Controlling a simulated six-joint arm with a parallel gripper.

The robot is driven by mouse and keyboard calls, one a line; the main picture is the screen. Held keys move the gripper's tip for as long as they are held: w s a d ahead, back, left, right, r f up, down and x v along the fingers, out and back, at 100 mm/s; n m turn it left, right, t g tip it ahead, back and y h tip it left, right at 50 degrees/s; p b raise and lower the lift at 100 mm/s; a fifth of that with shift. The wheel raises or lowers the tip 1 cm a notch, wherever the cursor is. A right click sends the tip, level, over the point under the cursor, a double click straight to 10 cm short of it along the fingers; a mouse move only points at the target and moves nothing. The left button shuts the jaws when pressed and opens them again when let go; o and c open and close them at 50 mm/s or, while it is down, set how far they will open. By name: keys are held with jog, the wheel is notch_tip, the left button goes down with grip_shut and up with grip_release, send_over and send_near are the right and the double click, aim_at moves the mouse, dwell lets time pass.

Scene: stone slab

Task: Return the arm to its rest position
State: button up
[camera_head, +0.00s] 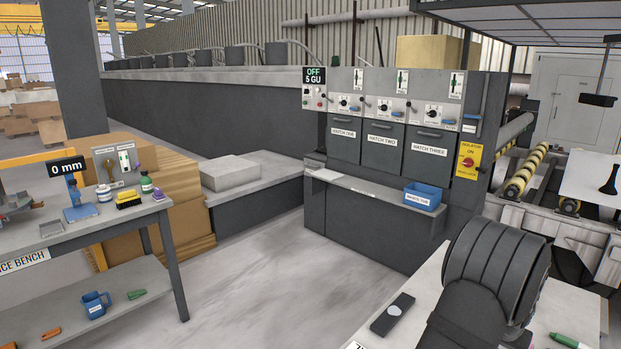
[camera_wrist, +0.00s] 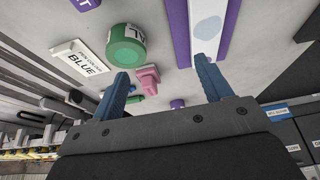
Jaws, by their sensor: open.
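My gripper (camera_wrist: 161,68) shows in the wrist view with its two blue fingers spread wide apart. Nothing is held between them. Beyond the fingers, a light surface carries a green round item (camera_wrist: 127,46) with a white label, a pink piece (camera_wrist: 147,78) and a white plate marked BLUE (camera_wrist: 79,62). A purple-edged strip (camera_wrist: 207,28) with a pale oval lies behind the right finger. In the head view my dark arm rises at the lower right over a pale table; the gripper itself is hidden there.
In the head view, a bench (camera_head: 95,224) with small items stands at left. A grey hatch cabinet (camera_head: 372,215) with a blue bin (camera_head: 423,196) on its ledge stands at centre. A dark flat device (camera_head: 393,313) lies on the near table (camera_head: 420,290). The floor between is clear.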

jog(key=w+a+f, duration=0.2)
jog(key=w+a, duration=0.2)
jog(key=w, duration=0.2)
jog(key=w+a+f, duration=0.2)
jog(key=w+a, duration=0.2)
jog(key=w, duration=0.2)
jog(key=w+a+f, duration=0.2)
jog(key=w+a, duration=0.2)
jog(key=w, duration=0.2)
jog(key=shift+w+a+f, duration=0.1)
jog(key=shift+a+f, duration=0.15)
jog(key=shift+f, duration=0.15)
jog(key=shift+w+a+f, duration=0.1)
jog(key=shift+w+f, duration=0.15)
jog(key=shift+f, duration=0.35)
